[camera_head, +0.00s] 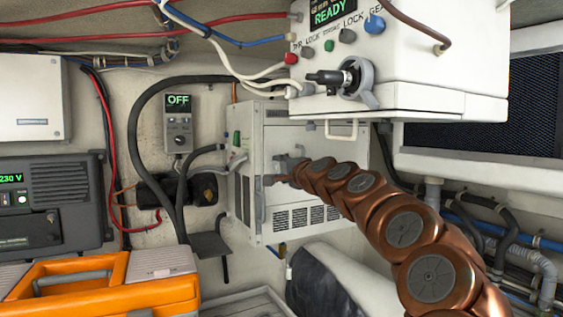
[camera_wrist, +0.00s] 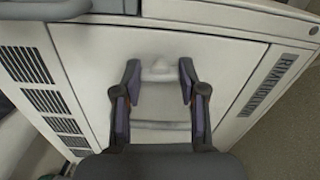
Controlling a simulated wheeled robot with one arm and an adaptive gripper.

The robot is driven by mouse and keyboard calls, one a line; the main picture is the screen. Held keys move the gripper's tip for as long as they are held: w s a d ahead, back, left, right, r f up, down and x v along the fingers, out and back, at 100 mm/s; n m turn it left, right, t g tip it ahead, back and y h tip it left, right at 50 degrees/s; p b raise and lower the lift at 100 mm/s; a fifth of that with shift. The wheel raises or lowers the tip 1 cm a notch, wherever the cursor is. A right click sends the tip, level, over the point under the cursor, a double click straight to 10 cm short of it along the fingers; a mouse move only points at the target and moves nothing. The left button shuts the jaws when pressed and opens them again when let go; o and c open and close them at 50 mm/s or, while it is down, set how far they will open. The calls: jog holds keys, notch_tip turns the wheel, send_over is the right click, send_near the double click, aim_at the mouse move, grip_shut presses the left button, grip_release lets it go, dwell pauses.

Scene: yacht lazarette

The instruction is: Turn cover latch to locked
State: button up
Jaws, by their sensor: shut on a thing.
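The white cabinet (camera_head: 345,165) hangs on the wall in the middle of the head view, with vent slots low on its front. Its pale front cover (camera_wrist: 85,50) fills most of the wrist view. The cover latch (camera_wrist: 158,70) is a pale raised piece between my fingers, low in contrast against the panel. My gripper (camera_wrist: 159,78) straddles it with one finger on each side and is shut on it; the contact itself is hard to see. In the head view my gripper (camera_head: 272,179) is at the cabinet's front, and hides the latch there. Locked or unlocked cannot be told.
A white control box (camera_head: 430,95) with knobs and a READY display overhangs my arm. A grey switch unit (camera_head: 179,125) reads OFF at left. Black hoses (camera_head: 135,130) loop beside the cabinet. An orange case (camera_head: 100,290) and a dark rolled item (camera_head: 335,280) lie below.

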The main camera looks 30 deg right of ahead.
jog(key=shift+r+m+p, duration=0.1)
jog(key=shift+m+p, duration=0.35)
jog(key=shift+m, duration=0.25)
jog(key=o, duration=1.2)
jog(key=shift+c, duration=0.2)
jog(key=shift+s, duration=0.1)
jog(key=s+a, duration=0.1)
jog(key=s, duration=1)
jog(key=shift+s, duration=0.4)
jog(key=shift+a, duration=0.1)
